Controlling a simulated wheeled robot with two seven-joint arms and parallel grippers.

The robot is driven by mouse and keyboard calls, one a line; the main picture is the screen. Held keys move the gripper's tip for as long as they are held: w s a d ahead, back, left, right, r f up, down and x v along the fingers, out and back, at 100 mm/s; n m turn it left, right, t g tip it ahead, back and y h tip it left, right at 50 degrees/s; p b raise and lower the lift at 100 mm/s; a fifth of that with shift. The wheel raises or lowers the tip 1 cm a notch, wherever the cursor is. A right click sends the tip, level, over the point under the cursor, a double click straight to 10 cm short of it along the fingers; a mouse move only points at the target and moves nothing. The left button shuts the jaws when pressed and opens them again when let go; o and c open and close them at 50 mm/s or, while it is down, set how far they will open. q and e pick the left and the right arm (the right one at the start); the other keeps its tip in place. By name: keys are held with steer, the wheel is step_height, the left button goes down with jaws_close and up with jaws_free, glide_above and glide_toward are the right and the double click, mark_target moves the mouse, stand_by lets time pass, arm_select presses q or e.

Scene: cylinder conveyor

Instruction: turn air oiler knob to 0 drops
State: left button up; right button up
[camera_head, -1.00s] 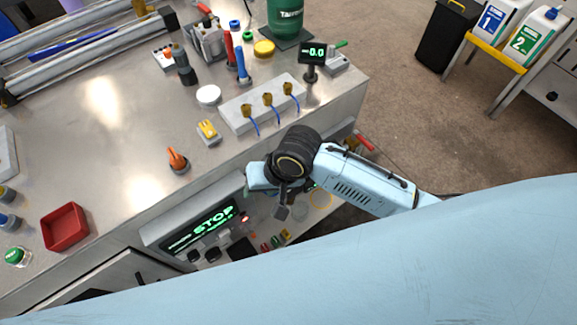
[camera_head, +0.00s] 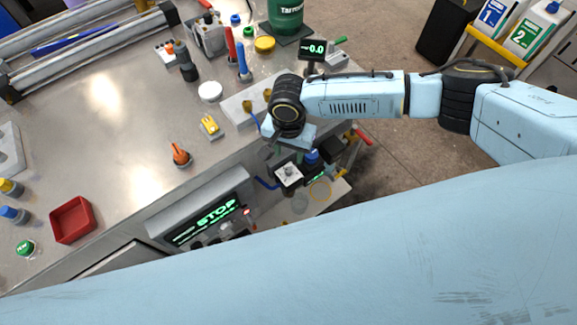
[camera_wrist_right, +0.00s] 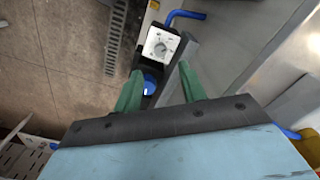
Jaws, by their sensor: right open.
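The air oiler appears to be the dark unit beside the bench end, with a white square dial plate (camera_head: 288,175) on top. In the right wrist view the dial plate (camera_wrist_right: 153,37) carries a small grey round knob (camera_wrist_right: 161,46); its pointer setting is too small to read. My right gripper (camera_wrist_right: 160,70) is open and empty, its two green fingers apart, with the dial plate just beyond and between the tips. In the head view my right gripper (camera_head: 285,143) is above the unit, its fingers mostly hidden. My left gripper is not in view.
A blue hose (camera_wrist_right: 185,14) leaves the unit beside the dial, and a blue cap (camera_wrist_right: 150,83) lies between the fingers' lines of sight. The steel bench (camera_head: 130,125) stands close by, with a STOP display (camera_head: 205,218) on its front. Open floor (camera_head: 400,135) lies to the right.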

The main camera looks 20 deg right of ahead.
mark_target(289, 170)
step_height(289, 170, down, 8)
steer(key=shift+f+b, duration=0.2)
steer(key=shift+b, duration=0.35)
jaws_close()
